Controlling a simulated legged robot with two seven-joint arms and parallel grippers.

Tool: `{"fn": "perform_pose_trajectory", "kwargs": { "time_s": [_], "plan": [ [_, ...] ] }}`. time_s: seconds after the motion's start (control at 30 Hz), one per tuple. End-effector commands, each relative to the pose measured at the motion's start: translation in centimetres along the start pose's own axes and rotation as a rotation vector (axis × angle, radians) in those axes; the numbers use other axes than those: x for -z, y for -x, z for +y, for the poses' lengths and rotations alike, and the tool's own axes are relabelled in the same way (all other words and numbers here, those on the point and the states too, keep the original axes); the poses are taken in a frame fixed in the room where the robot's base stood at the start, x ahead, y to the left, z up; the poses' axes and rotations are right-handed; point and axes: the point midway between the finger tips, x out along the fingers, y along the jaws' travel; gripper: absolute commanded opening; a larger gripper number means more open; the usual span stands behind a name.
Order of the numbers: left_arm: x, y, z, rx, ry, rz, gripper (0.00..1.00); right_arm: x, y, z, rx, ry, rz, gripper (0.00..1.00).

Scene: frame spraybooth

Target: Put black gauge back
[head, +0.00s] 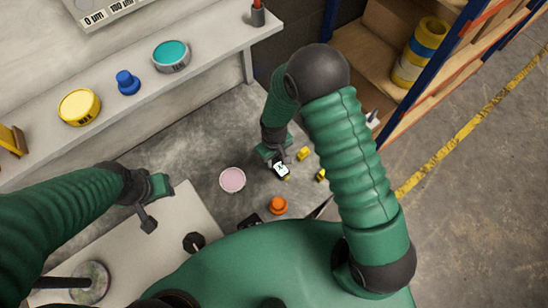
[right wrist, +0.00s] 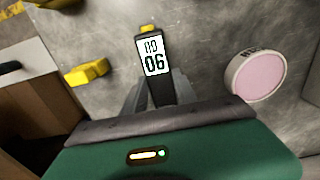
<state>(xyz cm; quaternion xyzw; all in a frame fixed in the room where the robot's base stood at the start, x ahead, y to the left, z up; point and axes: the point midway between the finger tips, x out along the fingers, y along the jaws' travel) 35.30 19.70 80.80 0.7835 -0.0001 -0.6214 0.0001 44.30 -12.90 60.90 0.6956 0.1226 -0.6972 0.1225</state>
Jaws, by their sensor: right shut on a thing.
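My right gripper (head: 274,160) is shut on a small black gauge (head: 282,171) with a white display, over the grey work surface. The right wrist view shows the black gauge (right wrist: 156,65) between the fingers, its display pointing away from the palm and a yellow piece at its far end. I cannot tell whether the gauge touches the surface. My left gripper (head: 157,203) is empty, its fingers apart, over the edge of a pale board at the left. A place for the gauge is not clearly identifiable.
A pink-topped round tin (head: 232,180), an orange knob-like piece (head: 278,205) and yellow pieces (head: 303,153) lie near the gauge. A dark object (head: 250,220) is partly hidden by my body. A shelf with tins (head: 171,56) stands behind; a rack (head: 400,95) stands at right.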

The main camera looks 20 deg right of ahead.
Motion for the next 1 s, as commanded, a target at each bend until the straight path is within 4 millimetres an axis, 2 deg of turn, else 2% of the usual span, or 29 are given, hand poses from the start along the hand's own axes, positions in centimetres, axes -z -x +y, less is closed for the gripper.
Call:
{"fn": "perform_pose_trajectory", "kwargs": {
  "time_s": [0.4,0.43,0.6,0.87,1.0],
  "plan": [
    [-0.1,-0.6,0.0,0.000,0.000,0.000,0.36,0.0,-0.9,0.0,0.000,0.000,0.000,0.00],
    [-0.1,-0.5,0.0,0.000,0.000,0.000,0.36,0.0,-0.8,0.0,0.000,0.000,0.001,0.38],
    [-0.1,-0.5,0.0,0.000,0.000,0.000,0.36,0.0,-0.8,0.0,0.000,0.000,0.000,0.59],
    [-0.1,-0.5,0.0,0.000,0.000,0.000,0.36,0.0,-0.8,0.0,0.000,0.000,0.000,0.59],
    [0.0,-0.1,0.0,0.000,0.000,0.000,0.36,0.1,0.4,0.0,0.000,0.000,0.003,0.59]
  ]
}}
